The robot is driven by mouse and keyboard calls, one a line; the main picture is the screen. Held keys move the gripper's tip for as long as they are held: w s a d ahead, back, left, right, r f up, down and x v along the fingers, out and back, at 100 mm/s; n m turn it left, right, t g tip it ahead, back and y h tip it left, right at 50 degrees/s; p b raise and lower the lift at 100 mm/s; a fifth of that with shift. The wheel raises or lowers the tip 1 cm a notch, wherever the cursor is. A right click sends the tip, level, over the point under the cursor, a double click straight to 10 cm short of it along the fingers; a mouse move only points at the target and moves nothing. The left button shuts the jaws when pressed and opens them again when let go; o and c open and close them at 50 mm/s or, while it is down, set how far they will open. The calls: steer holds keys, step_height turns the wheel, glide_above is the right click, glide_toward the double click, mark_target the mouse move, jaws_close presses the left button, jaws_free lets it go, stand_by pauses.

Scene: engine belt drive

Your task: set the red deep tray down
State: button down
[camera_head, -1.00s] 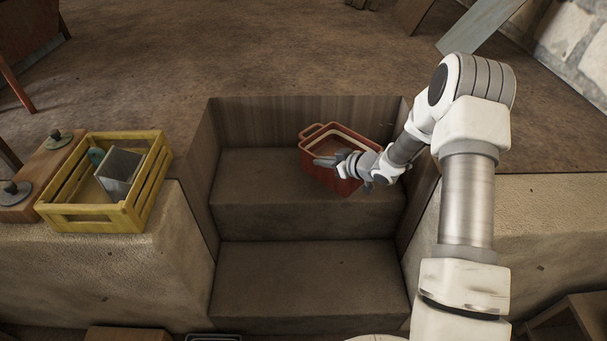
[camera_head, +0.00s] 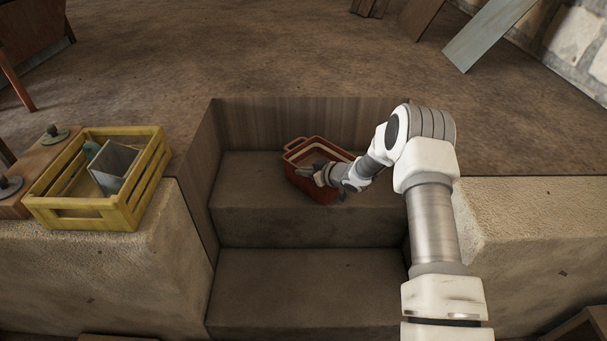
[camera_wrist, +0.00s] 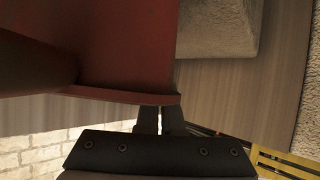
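The red deep tray (camera_head: 320,194) is over the upper step of the recess in the head view, towards its back wall. My gripper (camera_head: 306,172) is at the tray's near side. In the wrist view the tray's red wall (camera_wrist: 125,60) and rim fill the upper left, and my fingers (camera_wrist: 160,120) are close together at the rim, holding it. The fingertips are hidden behind the rim. I cannot tell whether the tray's bottom touches the step.
The recess has an upper step (camera_head: 262,215), a lower step (camera_head: 300,290) and a wooden back wall (camera_head: 270,122). A yellow crate (camera_head: 85,213) with a grey box stands on the left ledge. The lower step is clear.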

steer(key=shift+r, duration=0.15)
steer(key=c, duration=1.1)
jaws_free()
